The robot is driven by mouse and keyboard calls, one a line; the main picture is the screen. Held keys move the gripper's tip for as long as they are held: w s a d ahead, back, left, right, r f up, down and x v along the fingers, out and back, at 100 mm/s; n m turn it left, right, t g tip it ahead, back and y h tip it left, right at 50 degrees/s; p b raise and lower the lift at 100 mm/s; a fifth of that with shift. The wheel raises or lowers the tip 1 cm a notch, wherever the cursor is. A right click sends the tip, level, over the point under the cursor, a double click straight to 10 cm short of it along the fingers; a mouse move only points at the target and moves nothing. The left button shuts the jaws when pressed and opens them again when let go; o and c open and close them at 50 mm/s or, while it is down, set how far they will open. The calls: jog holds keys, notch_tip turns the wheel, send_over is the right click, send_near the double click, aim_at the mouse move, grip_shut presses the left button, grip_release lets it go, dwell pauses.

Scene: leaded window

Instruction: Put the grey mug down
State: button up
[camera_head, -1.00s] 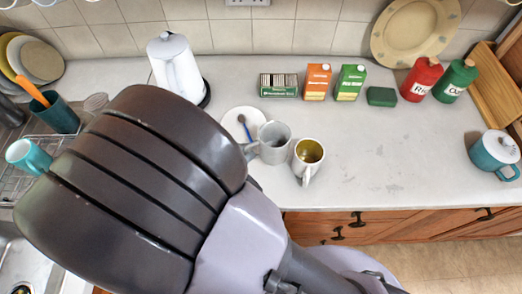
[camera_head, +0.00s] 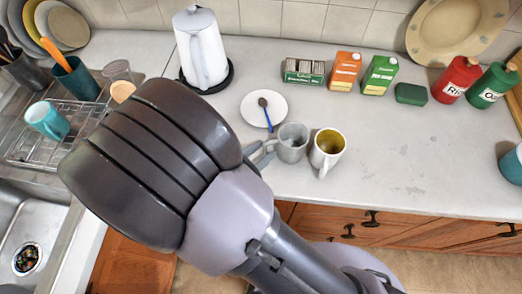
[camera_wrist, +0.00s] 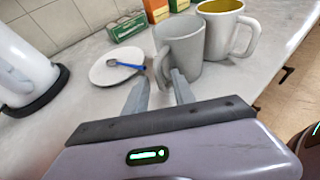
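The grey mug (camera_head: 291,145) stands upright on the counter, just left of a white mug with a yellow inside (camera_head: 327,150). In the wrist view the grey mug (camera_wrist: 184,45) is just beyond my fingers, with its handle toward them. My gripper (camera_head: 266,152) is at the mug's left side. In the wrist view my gripper (camera_wrist: 159,84) has its two fingers spread apart, with the lower handle near the gap between them. I see no finger closed on the mug. Part of the handle is hidden in the head view.
A white saucer (camera_head: 279,110) with a blue-handled spoon (camera_head: 266,115) lies behind the grey mug. A white kettle (camera_head: 201,50) stands at back left. Cartons, a green block and canisters line the back. The counter to the right of the mugs is clear.

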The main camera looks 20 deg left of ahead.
jog(key=shift+s+a+r+p, duration=0.1)
jog(key=shift+s+r+p, duration=0.1)
jog(key=shift+r+p, duration=0.15)
jog(key=p+v, duration=0.3)
jog(key=v, duration=0.9)
jog(key=w+d+r+m+g, duration=0.35)
jog(key=d+m+g, duration=0.25)
jog(key=d+m, duration=0.3)
jog(key=w+d+r+m+g, duration=0.3)
jog(key=d+r+m+g, duration=0.2)
jog(key=d+m, duration=0.45)
jog(key=d+r+m+t+y, duration=0.2)
jog(key=d+r+m+y, duration=0.1)
jog(key=m, duration=0.6)
jog(key=s+d+r+m+t+y, duration=0.1)
jog(key=d+r+m+t+y, duration=0.1)
jog(key=d+r+m, duration=0.3)
notch_tip(320, 180, up, 3)
jog(key=m+y, duration=0.1)
jog(key=m, duration=0.3)
jog(key=shift+s+d+y, duration=0.2)
jog(key=shift+y, duration=0.1)
